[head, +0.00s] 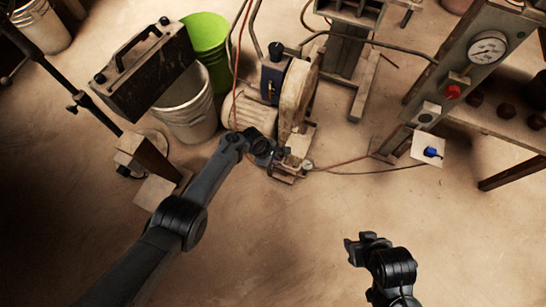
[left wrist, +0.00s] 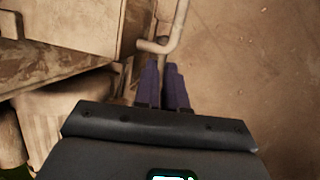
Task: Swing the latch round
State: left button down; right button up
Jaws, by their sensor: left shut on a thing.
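My left gripper (head: 276,154) is at the front of the wheeled machine (head: 296,98) in the head view. In the left wrist view its two dark fingers (left wrist: 163,82) are close together around a thin upright rod. A bent, pale metal rod (left wrist: 172,36) shows just beyond the fingertips. It looks like the latch, but I cannot tell for sure. The gripped part is mostly hidden between the fingers. My right gripper (head: 357,249) hangs over bare floor at the lower right, away from the machine. Its finger gap is not clear.
A green bucket (head: 207,32) and a whitish bucket (head: 190,118) stand behind my left arm. A dark box with a handle (head: 150,75) is nearby. A bench with a gauge (head: 487,48) and red button (head: 452,91) stands at right. Hoses cross the floor; the front floor is clear.

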pick_arm(q)
jog(key=shift+s+d+f+t+y+p, duration=0.15)
jog(key=shift+d+f+t+y+p, duration=0.2)
jog(key=shift+y+p, duration=0.4)
pick_arm(e)
notch_tip(320, 180, up, 2)
jog(key=shift+w+d+r, duration=0.15)
pick_arm(q)
jog(key=shift+a, duration=0.15)
jog(key=c, duration=1.5)
grip_release()
jog(key=shift+r, duration=0.1)
jog(key=shift+p+v, duration=5.3)
jog(key=shift+p, duration=0.05)
pick_arm(e)
notch_tip(320, 180, up, 11)
